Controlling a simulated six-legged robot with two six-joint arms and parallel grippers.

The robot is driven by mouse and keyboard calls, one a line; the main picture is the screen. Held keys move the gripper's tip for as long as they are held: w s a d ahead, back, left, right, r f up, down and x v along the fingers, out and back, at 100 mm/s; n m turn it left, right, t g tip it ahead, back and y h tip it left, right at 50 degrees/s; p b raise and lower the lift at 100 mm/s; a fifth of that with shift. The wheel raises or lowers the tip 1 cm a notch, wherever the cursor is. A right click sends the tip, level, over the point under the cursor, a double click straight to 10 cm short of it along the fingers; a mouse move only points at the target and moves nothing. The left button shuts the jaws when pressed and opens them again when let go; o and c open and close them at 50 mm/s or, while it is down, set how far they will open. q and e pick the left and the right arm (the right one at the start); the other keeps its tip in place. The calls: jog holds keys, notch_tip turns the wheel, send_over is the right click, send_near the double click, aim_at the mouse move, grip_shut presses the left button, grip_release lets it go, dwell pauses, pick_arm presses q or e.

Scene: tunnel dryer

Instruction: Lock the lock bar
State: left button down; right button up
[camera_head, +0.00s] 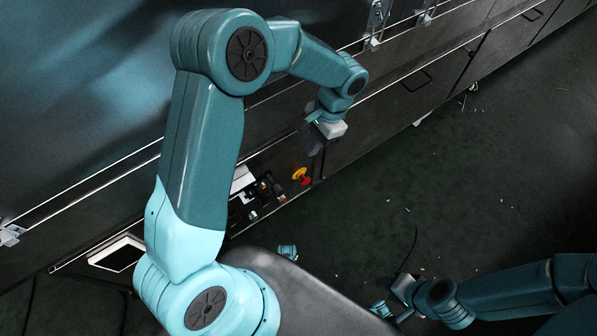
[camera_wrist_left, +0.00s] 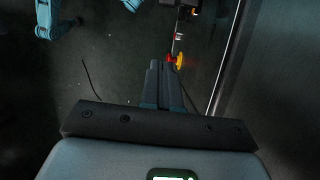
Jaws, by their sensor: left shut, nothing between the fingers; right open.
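I cannot tell for certain which part is the lock bar. Metal latch fittings (camera_head: 377,24) hang on the dark machine front at the top, with another beside them (camera_head: 428,12). My left gripper (camera_head: 314,148) is in front of the machine's lower panels, below these latches and apart from them. In the left wrist view its fingers (camera_wrist_left: 165,85) are together with nothing between them. My right gripper (camera_head: 382,308) is low over the floor, away from the machine, open and empty; its fingers are small here.
A red and yellow knob (camera_head: 301,176) is on the control panel below my left gripper; it also shows in the left wrist view (camera_wrist_left: 179,61). A white-framed screen (camera_head: 118,253) is at lower left. Handled drawers (camera_head: 416,82) run rightward. The dark floor (camera_head: 480,180) is mostly clear, with small scraps.

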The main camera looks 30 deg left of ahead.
pick_arm(q)
jog(key=s+a+f+b, duration=0.3)
jog(key=s+f, duration=0.3)
jog(key=f, duration=0.3)
jog(key=shift+s+f, duration=0.4)
pick_arm(e)
notch_tip(320, 180, down, 3)
jog(key=shift+s+f, duration=0.1)
jog(key=shift+f, duration=0.1)
pick_arm(q)
jog(key=shift+s, duration=0.1)
pick_arm(e)
jog(key=shift+s, duration=0.1)
